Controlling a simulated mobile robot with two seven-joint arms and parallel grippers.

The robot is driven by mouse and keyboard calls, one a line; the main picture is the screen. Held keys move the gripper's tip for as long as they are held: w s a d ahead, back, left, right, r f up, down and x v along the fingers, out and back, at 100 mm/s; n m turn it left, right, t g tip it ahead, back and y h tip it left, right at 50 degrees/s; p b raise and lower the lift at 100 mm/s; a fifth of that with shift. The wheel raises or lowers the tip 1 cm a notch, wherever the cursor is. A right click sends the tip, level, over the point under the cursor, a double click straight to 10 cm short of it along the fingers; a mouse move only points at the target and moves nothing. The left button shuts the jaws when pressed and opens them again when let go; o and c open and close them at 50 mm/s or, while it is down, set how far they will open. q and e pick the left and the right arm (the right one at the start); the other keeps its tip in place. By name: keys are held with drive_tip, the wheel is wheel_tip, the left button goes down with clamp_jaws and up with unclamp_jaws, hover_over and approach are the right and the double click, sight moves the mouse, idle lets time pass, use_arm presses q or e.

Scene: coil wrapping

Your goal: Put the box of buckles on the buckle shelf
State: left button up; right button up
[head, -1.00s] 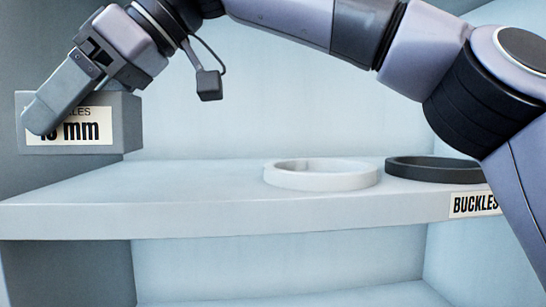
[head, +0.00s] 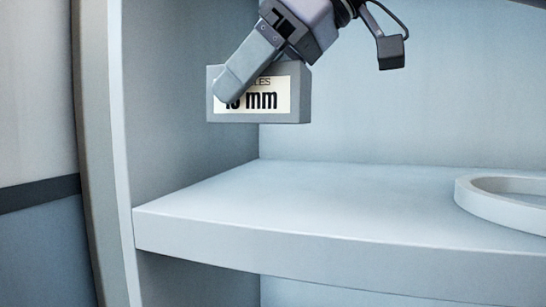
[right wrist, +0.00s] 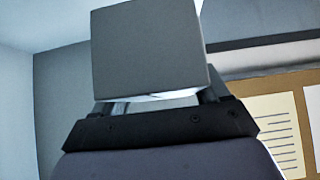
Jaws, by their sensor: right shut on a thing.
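The grey box of buckles (head: 300,95) has a pale label whose visible part ends in "mm". My right gripper (head: 240,85) is shut on it, with a finger across the label's left part. The box is held in the air above the left end of the buckle shelf (head: 330,205), apart from the board. In the right wrist view the box (right wrist: 150,50) fills the space beyond the gripper (right wrist: 160,105) and hides the fingertips. The shelf's name label is outside the current head view. My left gripper is not in view.
A white ring (head: 500,205) lies on the shelf at the right edge of the head view. The cabinet's side wall (head: 185,100) stands to the left. The left part of the shelf is bare. In the right wrist view, a board with a lined paper (right wrist: 270,130) shows at right.

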sight(307, 104)
drive_tip(key=shift+f, duration=4.1)
drive_tip(key=shift+f, duration=0.2)
drive_tip(key=o, duration=1.4)
drive_tip(key=shift+r, duration=0.2)
drive_tip(key=v, duration=1.2)
drive_tip(key=shift+w+d, duration=0.1)
drive_tip(key=shift+d, duration=0.05)
drive_tip(key=shift+f, duration=0.1)
